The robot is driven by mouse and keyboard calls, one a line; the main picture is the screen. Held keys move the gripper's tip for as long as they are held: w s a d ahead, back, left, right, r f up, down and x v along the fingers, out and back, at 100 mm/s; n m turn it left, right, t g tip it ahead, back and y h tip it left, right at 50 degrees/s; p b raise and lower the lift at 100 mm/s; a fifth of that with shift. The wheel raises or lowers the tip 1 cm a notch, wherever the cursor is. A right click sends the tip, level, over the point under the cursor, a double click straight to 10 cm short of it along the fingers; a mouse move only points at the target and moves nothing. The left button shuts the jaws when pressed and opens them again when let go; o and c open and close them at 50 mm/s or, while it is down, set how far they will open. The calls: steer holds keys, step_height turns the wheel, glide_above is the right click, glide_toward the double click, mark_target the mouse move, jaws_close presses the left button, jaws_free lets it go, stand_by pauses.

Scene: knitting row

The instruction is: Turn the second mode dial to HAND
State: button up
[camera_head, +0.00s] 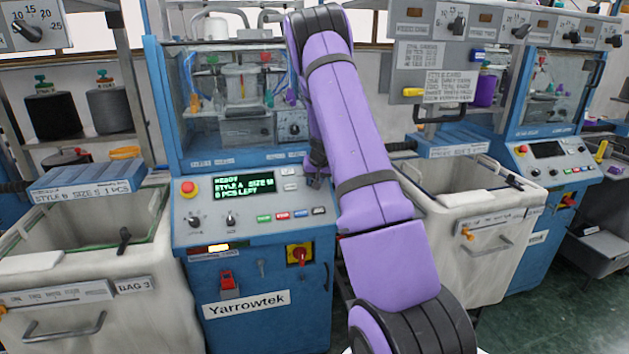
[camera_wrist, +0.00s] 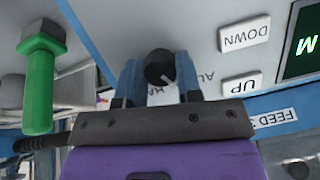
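The black round mode dial (camera_wrist: 159,67) sits on the pale panel in the wrist view, with a white pointer line slanting toward the picture's lower right. Partly covered lettering is beside it; I cannot read it fully. My gripper (camera_wrist: 159,74) has one blue finger on each side of the dial, with slim gaps of panel showing, so it looks open around the dial. In the head view my gripper (camera_head: 315,178) is mostly hidden behind my purple arm, at the right end of the middle machine's control panel (camera_head: 245,205). The dial is hidden there.
UP (camera_wrist: 242,85) and DOWN (camera_wrist: 243,36) buttons and a display (camera_wrist: 302,45) lie on the other side. Bins (camera_head: 75,250) flank the middle machine; a similar machine (camera_head: 545,160) stands right.

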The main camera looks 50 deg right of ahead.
steer(key=shift+m, duration=0.3)
steer(key=m, duration=0.2)
steer(key=m+t+y, duration=0.1)
steer(key=m, duration=0.2)
steer(key=shift+s+d+t, duration=0.1)
steer(key=shift+t, duration=0.2)
steer(key=m+t, duration=0.1)
steer(key=m, duration=0.4)
steer(key=shift+m, duration=0.3)
steer(key=shift+t, duration=0.3)
steer(key=o, duration=0.9)
steer(key=shift+o, duration=0.2)
steer(key=v, duration=1)
steer(key=shift+s+r, duration=0.2)
steer(key=shift+r, duration=0.1)
